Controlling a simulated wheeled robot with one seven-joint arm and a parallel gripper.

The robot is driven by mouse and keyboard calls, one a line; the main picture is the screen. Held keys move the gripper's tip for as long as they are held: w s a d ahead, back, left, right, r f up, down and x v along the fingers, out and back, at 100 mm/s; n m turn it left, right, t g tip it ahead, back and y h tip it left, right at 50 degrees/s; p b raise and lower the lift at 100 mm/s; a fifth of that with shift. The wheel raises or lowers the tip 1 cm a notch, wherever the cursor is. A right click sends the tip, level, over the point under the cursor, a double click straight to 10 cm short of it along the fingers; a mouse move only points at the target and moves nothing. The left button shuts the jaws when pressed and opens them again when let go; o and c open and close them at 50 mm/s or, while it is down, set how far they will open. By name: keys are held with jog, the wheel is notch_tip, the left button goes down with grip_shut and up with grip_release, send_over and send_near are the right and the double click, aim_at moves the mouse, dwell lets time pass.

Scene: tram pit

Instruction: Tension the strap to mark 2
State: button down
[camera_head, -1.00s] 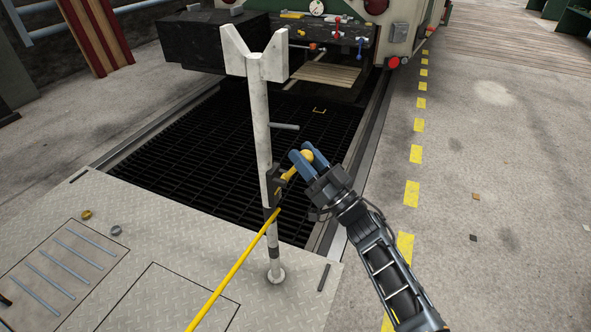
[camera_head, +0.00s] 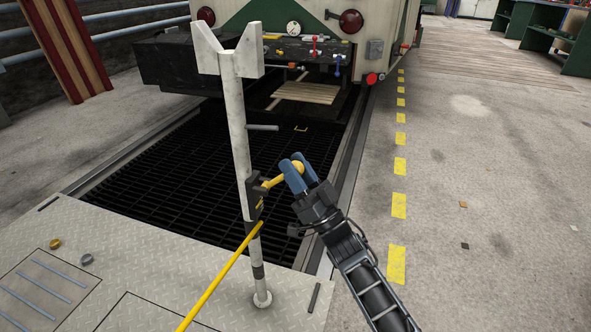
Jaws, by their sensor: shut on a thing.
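A white post (camera_head: 240,140) with a forked top stands upright on the metal plate. A dark ratchet unit (camera_head: 253,198) sits on the post at mid height. A yellow handle (camera_head: 275,182) with a round knob sticks out from it to the right and slightly up. My gripper (camera_head: 295,168), with blue fingers, is shut on the knob end of the handle. A yellow strap (camera_head: 215,283) runs taut-looking from the post below the ratchet down to the lower left. Dark bands show on the lower post. No readable mark 2 shows at this size.
A dark grated pit (camera_head: 160,165) lies behind the post. The tram front (camera_head: 300,30) with a gauge and small levers stands beyond it. Yellow floor dashes (camera_head: 399,205) and open concrete lie to the right. A ribbed hatch (camera_head: 45,290) is at lower left.

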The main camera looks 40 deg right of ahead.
jog(key=c, duration=0.7)
grip_release()
jog(key=shift+c, duration=0.2)
jog(key=v, duration=0.8)
jog(key=shift+p, duration=0.45)
jog(key=shift+w, duration=0.1)
